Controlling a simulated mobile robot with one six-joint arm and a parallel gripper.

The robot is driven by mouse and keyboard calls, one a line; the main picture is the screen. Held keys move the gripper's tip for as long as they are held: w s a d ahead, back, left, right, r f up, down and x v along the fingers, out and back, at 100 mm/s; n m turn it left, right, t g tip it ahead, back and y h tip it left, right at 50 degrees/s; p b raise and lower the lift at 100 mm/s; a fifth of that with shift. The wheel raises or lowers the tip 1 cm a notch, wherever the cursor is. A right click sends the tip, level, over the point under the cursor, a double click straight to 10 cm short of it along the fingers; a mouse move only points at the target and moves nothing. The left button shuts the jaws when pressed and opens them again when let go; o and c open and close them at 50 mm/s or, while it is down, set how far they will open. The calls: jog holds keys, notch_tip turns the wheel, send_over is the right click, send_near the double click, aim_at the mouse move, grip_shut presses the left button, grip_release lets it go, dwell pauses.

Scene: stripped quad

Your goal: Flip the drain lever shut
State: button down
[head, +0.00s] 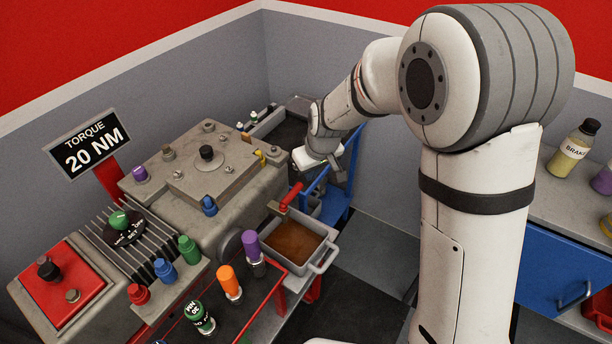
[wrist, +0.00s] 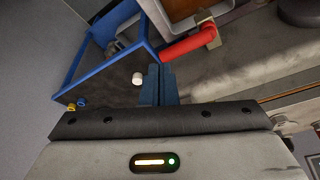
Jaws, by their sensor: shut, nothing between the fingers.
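The drain lever (head: 291,196) is a red handle on the right side of the grey housing, above a pan (head: 326,251) of brown liquid. In the wrist view the red lever (wrist: 190,46) lies to the right of my fingertips, slanting up to a tan block (wrist: 207,33). My gripper (wrist: 160,72) is shut and empty, with its blue fingers pressed together. A gap shows between the fingertips and the lever in the wrist view; their difference in depth is hard to tell. In the head view the fingertips are hard to pick out against blue framework.
A blue frame (wrist: 68,82) stands left of my fingers in the wrist view, with a small white cylinder (wrist: 137,78) nearby. The grey housing (head: 240,190) is beside the lever. Orange (head: 229,282) and purple (head: 252,247) capped items stand in front, near the pan.

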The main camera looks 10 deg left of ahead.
jog(key=shift+p+v, duration=0.3)
jog(key=shift+v, duration=0.9)
jog(key=shift+w+d, duration=0.1)
jog(key=shift+d, duration=0.1)
